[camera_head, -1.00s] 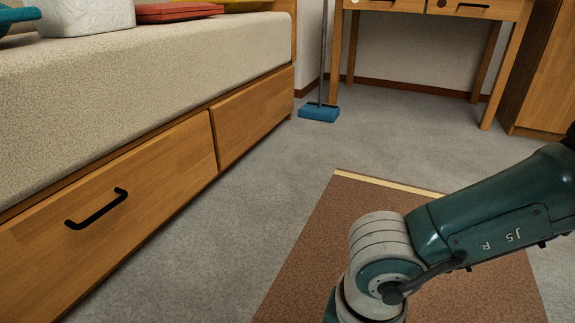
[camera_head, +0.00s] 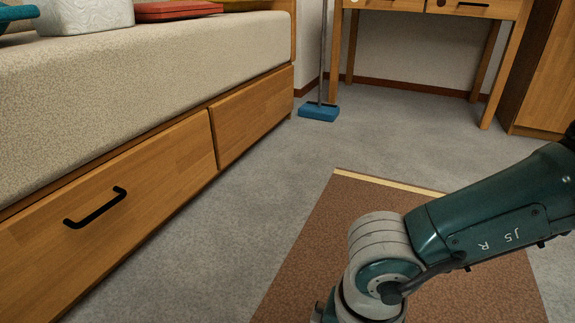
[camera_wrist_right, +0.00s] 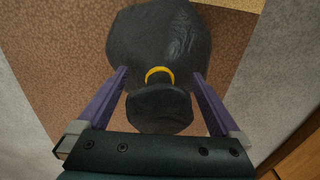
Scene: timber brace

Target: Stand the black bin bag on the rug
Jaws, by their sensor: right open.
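In the right wrist view the black bin bag (camera_wrist_right: 165,38) shows from above, its round body over the brown rug (camera_wrist_right: 60,70). A yellow tie (camera_wrist_right: 159,75) rings its neck, and the gathered top (camera_wrist_right: 158,108) points towards the camera. My right gripper (camera_wrist_right: 160,76) is open, with one purple finger on each side of the neck and a visible gap on both sides. I cannot tell whether the bag's base touches the rug. In the head view the rug (camera_head: 330,235) lies at lower right; the bag is not visible there. My left gripper is not in view.
A bed (camera_head: 150,80) with wooden drawers (camera_head: 110,200) runs along the left. A blue broom (camera_head: 319,112) stands near a wooden desk (camera_head: 440,8) at the back, with a cabinet (camera_head: 545,80) at right. Grey carpet between bed and rug is clear.

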